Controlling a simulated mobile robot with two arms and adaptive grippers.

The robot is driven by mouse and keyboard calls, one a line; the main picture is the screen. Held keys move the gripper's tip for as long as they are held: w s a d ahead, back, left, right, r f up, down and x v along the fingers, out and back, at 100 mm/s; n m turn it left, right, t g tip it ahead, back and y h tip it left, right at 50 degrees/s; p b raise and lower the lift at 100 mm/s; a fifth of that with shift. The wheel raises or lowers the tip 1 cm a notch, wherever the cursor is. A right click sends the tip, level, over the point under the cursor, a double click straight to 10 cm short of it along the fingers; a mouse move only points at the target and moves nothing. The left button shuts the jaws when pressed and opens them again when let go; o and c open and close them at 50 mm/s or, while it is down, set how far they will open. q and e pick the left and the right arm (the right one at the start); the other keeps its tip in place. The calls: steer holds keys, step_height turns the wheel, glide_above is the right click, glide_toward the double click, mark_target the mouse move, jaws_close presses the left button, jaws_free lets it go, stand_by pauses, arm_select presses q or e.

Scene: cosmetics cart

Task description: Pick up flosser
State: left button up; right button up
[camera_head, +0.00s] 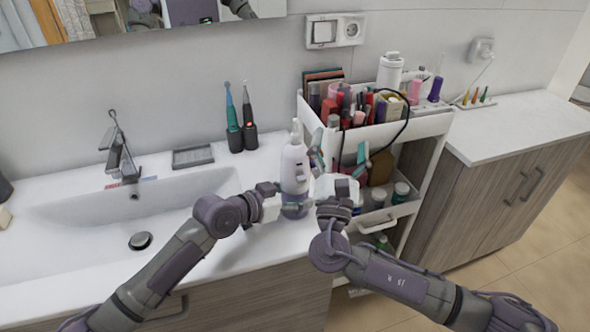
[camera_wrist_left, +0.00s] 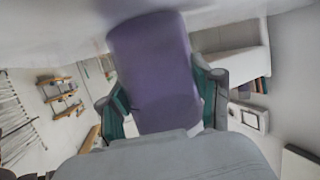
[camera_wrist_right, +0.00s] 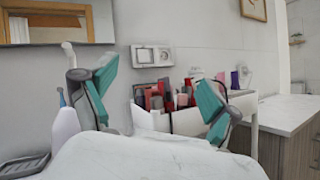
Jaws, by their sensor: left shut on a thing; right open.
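The flosser (camera_head: 295,163) is a white, bottle-like body with a thin nozzle on top and a purple lower part. It is upright near the counter's right front edge in the head view. My left gripper (camera_head: 284,206) is shut on its lower part. In the left wrist view the purple part of the flosser (camera_wrist_left: 152,75) fills the space between my left fingers (camera_wrist_left: 161,98). I cannot tell whether its base touches the counter. My right gripper (camera_head: 338,150) is open and empty just right of the flosser, its teal fingers pointing up; they also spread apart in the right wrist view (camera_wrist_right: 157,88).
A white cart (camera_head: 432,124) full of cosmetics stands right of the counter, behind my right gripper. Two electric toothbrushes (camera_head: 240,125) stand behind the flosser. The sink (camera_head: 80,215) and faucet (camera_head: 118,150) are at left. A soap tray (camera_head: 193,156) lies by the wall.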

mark_target(291, 161)
arm_select(q)
steer(key=shift+a, duration=0.1)
arm_select(e)
steer(key=s+a+f+n+g, duration=0.3)
steer(key=s+a+g, duration=0.55)
steer(key=a, duration=0.35)
steer(key=shift+t, duration=0.25)
steer(key=x, duration=1.1)
steer(key=shift+w+d, duration=0.1)
steer(key=c, duration=1.3)
steer(key=shift+r, duration=0.15)
step_height(291, 161, up, 10)
steer(key=shift+f, duration=0.1)
arm_select(q)
steer(key=o, duration=1.2)
